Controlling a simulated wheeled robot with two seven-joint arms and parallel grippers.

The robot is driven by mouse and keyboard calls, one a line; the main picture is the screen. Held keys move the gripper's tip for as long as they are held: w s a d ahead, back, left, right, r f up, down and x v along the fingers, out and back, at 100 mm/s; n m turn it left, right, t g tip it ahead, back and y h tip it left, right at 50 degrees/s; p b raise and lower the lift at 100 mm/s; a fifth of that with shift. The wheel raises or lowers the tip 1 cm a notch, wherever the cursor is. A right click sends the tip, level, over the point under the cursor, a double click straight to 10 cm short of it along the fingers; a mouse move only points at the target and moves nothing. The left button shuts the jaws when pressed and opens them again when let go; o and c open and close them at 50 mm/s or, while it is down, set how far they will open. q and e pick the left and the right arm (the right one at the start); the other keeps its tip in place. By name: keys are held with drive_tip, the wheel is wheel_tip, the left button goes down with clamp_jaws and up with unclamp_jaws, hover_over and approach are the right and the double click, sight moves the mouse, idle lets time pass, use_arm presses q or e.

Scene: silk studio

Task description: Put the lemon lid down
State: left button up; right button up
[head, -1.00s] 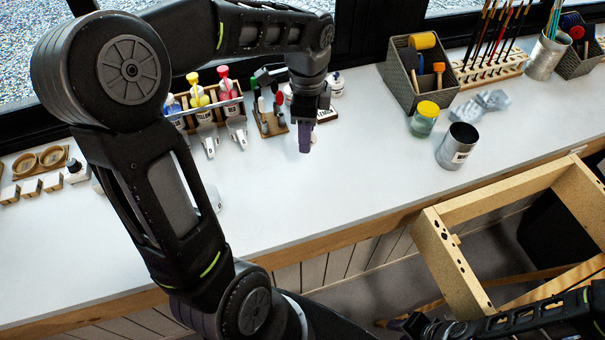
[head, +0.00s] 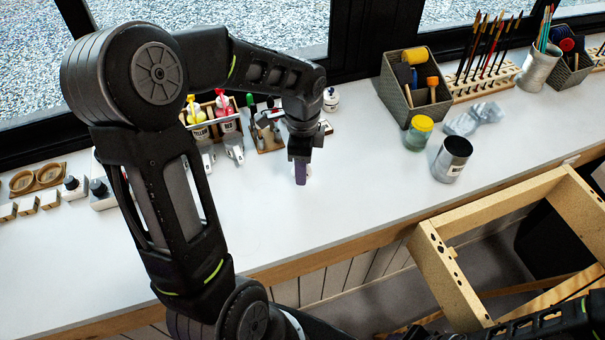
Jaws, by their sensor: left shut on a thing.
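My left gripper (head: 301,173) is over the white worktop in the middle of the head view, its purple fingers pointing down.
Behind the gripper stand racks with a yellow bottle (head: 195,115) and a pink bottle (head: 226,115). To the right are a yellow-lidded jar (head: 418,134), a metal can (head: 452,160) and a grey caddy (head: 402,95). The worktop (head: 365,190) between gripper and can is clear.

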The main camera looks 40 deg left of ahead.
use_arm(q)
drive_tip(key=shift+f, duration=1.9)
drive_tip(key=shift+f, duration=0.1)
drive_tip(key=o, duration=1.3)
wheel_tip(320, 180, up, 12)
drive_tip(key=shift+r, duration=0.15)
